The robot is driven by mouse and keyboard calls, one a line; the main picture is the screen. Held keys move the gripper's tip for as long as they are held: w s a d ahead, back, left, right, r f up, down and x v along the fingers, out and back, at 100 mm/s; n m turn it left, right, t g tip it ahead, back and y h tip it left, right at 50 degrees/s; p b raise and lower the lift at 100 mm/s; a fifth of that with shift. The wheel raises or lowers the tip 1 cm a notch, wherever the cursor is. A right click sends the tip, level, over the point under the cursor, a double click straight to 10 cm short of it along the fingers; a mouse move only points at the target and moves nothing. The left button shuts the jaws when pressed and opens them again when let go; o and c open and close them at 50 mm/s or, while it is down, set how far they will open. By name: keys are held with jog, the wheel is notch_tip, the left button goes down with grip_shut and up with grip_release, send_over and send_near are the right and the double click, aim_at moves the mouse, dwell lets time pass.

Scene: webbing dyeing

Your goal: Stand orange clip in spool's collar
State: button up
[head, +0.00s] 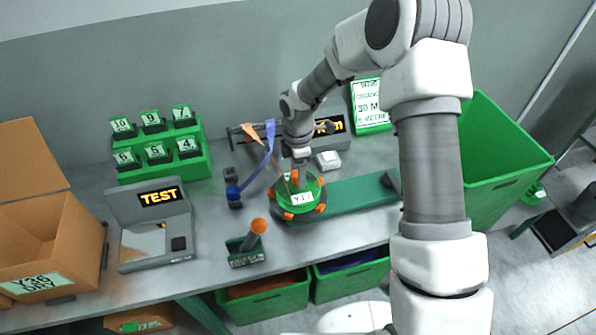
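The green spool (309,183) with a white "Y11" label sits on the bench, at the left end of a long green base. Several small orange pieces sit around its rim, one of them an orange piece (320,208) at the lower right. My gripper (297,181) points down over the middle of the spool. An orange piece shows right beside its fingers, but whether they hold it is too small to tell. The collar is hidden by my gripper and the label. Which orange piece is the clip I cannot tell.
An orange-tipped cylinder (258,226) leans in a small green stand in front. A blue strap (258,170) and an orange strap run left of the spool. A TEST box (155,225), a green numbered rack (165,163) and an open cardboard box (35,215) stand further left.

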jog(key=shift+r, duration=0.1)
notch_tip(320, 180, up, 16)
jog(key=s+d+r+m+t, duration=0.1)
jog(key=s+d+r+m, duration=0.4)
jog(key=r, duration=0.3)
jog(key=s+d+r+m+t, duration=0.2)
jog(key=s+d+r+m, duration=0.1)
jog(key=s+m, duration=0.5)
jog(key=s+d+r+m+t, duration=0.2)
jog(key=s+d+m, duration=0.4)
jog(key=s, duration=0.6)
jog(key=shift+d+r+m+t, duration=0.15)
jog(key=shift+r+m+t, duration=0.15)
jog(key=shift+r+m, duration=0.55)
jog(key=shift+f+m, duration=0.2)
jog(key=shift+m, duration=0.05)
jog(key=shift+c, duration=0.2)
